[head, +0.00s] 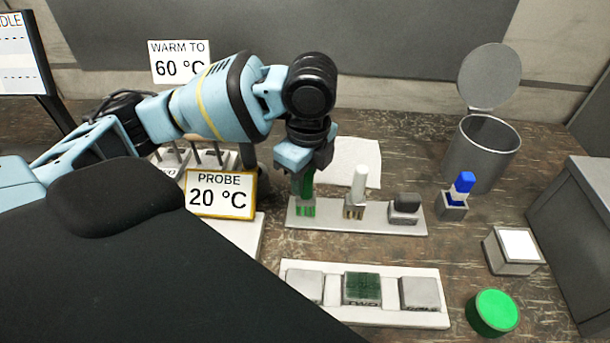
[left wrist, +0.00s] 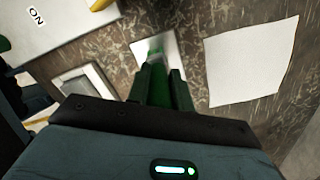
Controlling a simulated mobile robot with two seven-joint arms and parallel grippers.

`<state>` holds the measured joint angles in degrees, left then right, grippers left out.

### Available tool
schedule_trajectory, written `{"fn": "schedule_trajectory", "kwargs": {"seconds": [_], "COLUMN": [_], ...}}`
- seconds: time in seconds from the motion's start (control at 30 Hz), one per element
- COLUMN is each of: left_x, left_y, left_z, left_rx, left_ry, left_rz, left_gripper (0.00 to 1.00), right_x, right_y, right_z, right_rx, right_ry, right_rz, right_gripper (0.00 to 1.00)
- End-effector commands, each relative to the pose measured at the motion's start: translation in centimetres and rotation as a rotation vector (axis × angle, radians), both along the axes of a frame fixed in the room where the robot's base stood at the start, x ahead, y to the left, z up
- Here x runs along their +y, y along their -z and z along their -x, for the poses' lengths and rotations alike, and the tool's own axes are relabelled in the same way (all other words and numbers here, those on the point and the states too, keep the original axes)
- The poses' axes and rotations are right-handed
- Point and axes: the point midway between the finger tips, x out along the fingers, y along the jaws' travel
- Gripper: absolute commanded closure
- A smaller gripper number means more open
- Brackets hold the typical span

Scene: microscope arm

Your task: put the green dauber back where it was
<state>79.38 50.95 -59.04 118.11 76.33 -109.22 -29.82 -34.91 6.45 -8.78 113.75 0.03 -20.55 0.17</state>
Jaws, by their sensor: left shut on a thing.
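The green dauber (head: 306,207) stands upright at the left slot of the long grey rack (head: 375,226). My left gripper (head: 305,172) is above it with the fingers pointing down, shut on the dauber's upper part. In the left wrist view the green dauber (left wrist: 154,80) shows between the dark fingers, over the pale rack. The rack also holds a white dauber (head: 359,182) in the middle and a dark block (head: 405,206) at the right. Whether the green dauber is fully seated cannot be told. My right gripper is not in view.
A blue dauber (head: 463,185) stands in its own holder right of the rack. A tray (head: 390,318) with square pads lies in front. A green button (head: 493,312), white-topped box (head: 513,250), open bin (head: 482,155) and paper sheet (head: 355,158) surround it.

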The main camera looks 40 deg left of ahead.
Motion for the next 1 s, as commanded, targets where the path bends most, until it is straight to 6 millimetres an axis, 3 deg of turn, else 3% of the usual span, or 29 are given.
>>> {"fn": "schedule_trajectory", "kwargs": {"seconds": [0.37, 0.4, 0.53, 0.87, 1.0], "left_x": [0.0, 0.0, 0.0, 0.0, -0.1], "left_y": [0.2, 0.2, 0.3, 0.1, -1.2], "left_z": [0.0, 0.0, 0.0, 0.0, -0.1], "left_rx": [-0.003, -0.003, -0.002, -0.003, -0.006], "left_ry": [-0.001, -0.001, -0.001, 0.0, 0.0], "left_rz": [0.0, 0.0, 0.0, 0.0, 0.0], "left_gripper": [1.0, 0.74, 0.57, 0.56, 0.56], "right_x": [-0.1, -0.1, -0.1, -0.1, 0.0], "right_y": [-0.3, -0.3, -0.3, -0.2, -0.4], "right_z": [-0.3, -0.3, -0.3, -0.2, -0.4], "right_rx": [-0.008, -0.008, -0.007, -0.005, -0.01], "right_ry": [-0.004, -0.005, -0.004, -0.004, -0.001], "right_rz": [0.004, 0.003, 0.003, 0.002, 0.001], "right_gripper": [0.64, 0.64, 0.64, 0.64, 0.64]}}
